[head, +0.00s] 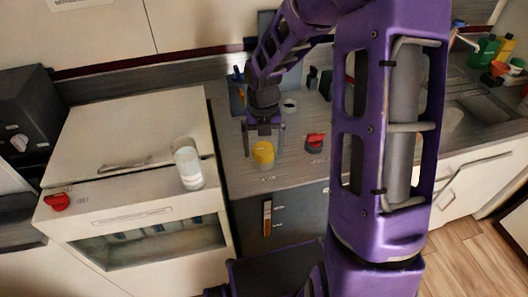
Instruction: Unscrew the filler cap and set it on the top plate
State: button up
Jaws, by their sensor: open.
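A yellow cap (263,153), which looks like the filler cap, sits on the grey top plate (241,185) near its front edge. My gripper (264,143) points down just behind or above the yellow cap. Its two fingers are apart, one to the left of the cap and one to its right, with nothing visibly held. I cannot tell whether the fingertips reach down to the cap's height.
A red and black knob (314,143) stands right of the cap. A glass container (188,165) stands on the white appliance (130,145) at left, with a red knob (57,202). My purple arm hides the right part of the counter.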

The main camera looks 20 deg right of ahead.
jog(key=m, duration=0.4)
jog(key=shift+m, duration=0.3)
jog(key=m, duration=0.4)
jog(key=m+b, duration=0.1)
jog(key=m, duration=0.3)
jog(key=shift+m, duration=0.3)
jog(key=m, duration=0.4)
